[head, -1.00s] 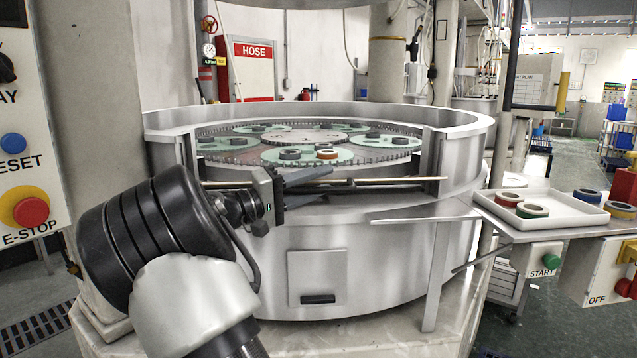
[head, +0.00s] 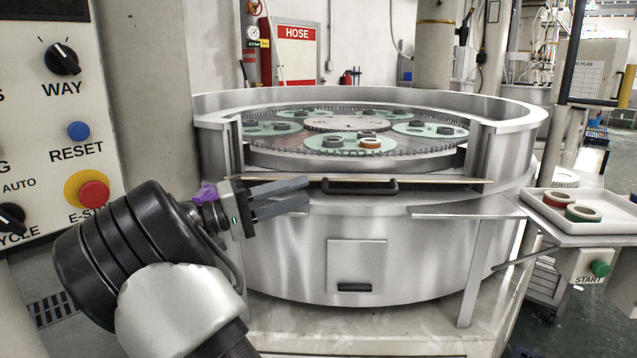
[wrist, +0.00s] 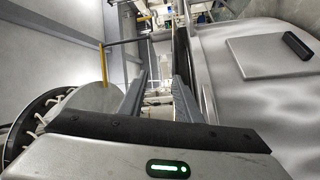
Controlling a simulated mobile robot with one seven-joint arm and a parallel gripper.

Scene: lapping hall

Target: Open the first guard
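The front guard of the round steel machine is at the gap in its rim in the head view, with a black bar handle (head: 360,187) just under a thin tan edge (head: 430,181). How far the guard stands open or shut is hard to tell. My gripper (head: 307,193) is open and empty, left of the handle, its fingers pointing right along the machine's front. A small space shows between fingertips and handle. In the wrist view the two fingers (wrist: 159,80) are apart with nothing between them. The handle cannot be made out there.
A lower hatch (head: 356,252) with a small black grip is below; it also shows in the wrist view (wrist: 265,55). A control panel (head: 60,120) with an E-stop stands close left. A white tray (head: 590,215) with rings and a green START button (head: 600,269) are right.

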